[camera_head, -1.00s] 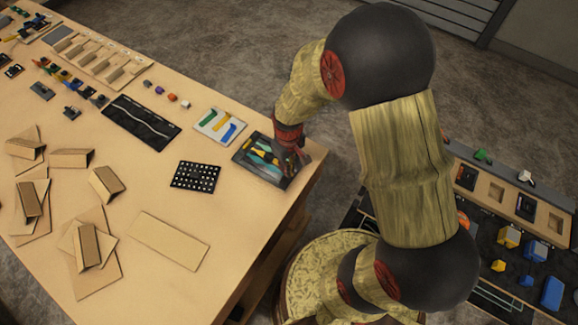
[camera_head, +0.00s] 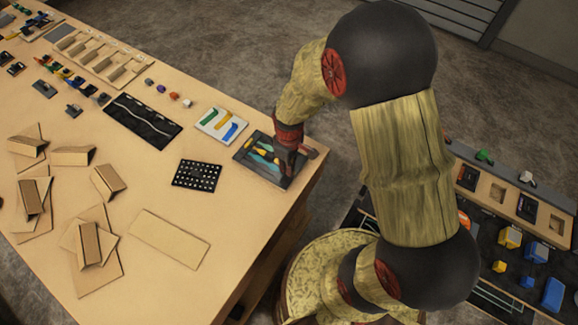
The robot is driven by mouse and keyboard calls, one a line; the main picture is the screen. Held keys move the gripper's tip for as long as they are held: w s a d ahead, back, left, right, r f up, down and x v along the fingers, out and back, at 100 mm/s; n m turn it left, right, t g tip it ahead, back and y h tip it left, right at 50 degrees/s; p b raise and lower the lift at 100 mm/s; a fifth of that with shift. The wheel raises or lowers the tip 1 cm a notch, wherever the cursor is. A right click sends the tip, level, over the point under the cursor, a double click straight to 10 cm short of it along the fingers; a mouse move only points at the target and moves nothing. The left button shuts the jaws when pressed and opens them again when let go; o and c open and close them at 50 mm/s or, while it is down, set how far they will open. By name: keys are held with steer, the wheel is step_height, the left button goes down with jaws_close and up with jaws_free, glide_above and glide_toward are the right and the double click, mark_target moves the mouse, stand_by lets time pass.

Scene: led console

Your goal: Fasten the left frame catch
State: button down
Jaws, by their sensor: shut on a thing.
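A dark frame (camera_head: 251,162) holding blue, yellow and green shapes lies flat near the right edge of the wooden table. My gripper (camera_head: 289,168) points down at the frame's right side. It is shut on a small part there, apparently a frame catch. The fingers and wrist hide the catch, so I cannot tell its position or whether it is fastened. The frame's left edge is in plain sight.
A white panel (camera_head: 221,126) with coloured shapes and a black dotted board (camera_head: 197,174) lie close by on the table (camera_head: 150,190). A flat tan board (camera_head: 169,238) is nearer. Cardboard pieces lie at left. A second bench (camera_head: 500,250) stands at right.

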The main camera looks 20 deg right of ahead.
steer(key=c, duration=2)
jaws_free()
steer(key=shift+o, duration=0.5)
step_height(320, 180, up, 12)
